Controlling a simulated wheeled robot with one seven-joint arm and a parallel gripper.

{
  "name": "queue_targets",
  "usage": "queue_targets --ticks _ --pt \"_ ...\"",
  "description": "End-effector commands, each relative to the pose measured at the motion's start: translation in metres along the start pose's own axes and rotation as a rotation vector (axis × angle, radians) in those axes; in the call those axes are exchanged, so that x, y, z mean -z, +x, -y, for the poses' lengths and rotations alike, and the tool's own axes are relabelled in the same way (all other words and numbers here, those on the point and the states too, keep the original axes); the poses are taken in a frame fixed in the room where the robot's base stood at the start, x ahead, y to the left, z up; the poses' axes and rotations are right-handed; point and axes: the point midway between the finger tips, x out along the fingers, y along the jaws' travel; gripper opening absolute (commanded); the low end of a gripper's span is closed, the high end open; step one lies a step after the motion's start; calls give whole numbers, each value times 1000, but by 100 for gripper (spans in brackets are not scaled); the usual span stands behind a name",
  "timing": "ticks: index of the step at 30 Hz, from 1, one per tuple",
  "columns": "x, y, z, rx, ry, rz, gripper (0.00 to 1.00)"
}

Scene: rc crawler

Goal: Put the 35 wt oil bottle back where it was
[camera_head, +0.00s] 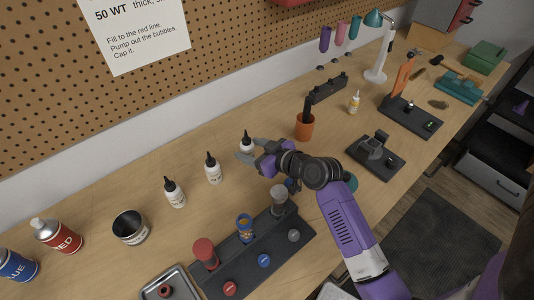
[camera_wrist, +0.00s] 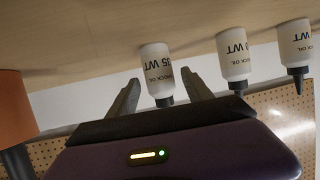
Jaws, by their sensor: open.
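The 35 wt oil bottle (camera_wrist: 157,68) is white with a black tip and a "35 WT" label; the wrist view shows it upside down. It stands on the bench at the right end of a row of similar bottles in the head view (camera_head: 246,144). My gripper (camera_head: 244,151) is open at this bottle. In the wrist view, the two fingers of my gripper (camera_wrist: 160,86) lie on either side of the bottle's lower-pictured end, with gaps visible. Two other oil bottles stand to its left in the head view, one nearer (camera_head: 213,172) and one farther (camera_head: 175,196).
An orange cup (camera_head: 305,127) stands just right of my gripper. A dark stand with shock parts (camera_head: 260,255) lies in front of the bottles. A round tin (camera_head: 130,228) and red can (camera_head: 59,236) are at left. The pegboard wall is behind.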

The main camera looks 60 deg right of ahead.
Motion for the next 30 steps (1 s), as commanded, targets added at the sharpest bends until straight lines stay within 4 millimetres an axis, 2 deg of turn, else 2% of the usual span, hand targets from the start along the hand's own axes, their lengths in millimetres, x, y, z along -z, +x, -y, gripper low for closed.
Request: queue_targets --ticks 9,15,21,30 --pt "-3 -66 0 -2 -1 0 59" --pt "-2 -94 0 -1 1 0 59" --pt "-1 -105 0 0 0 0 59" --pt "0 -105 0 0 0 0 59"
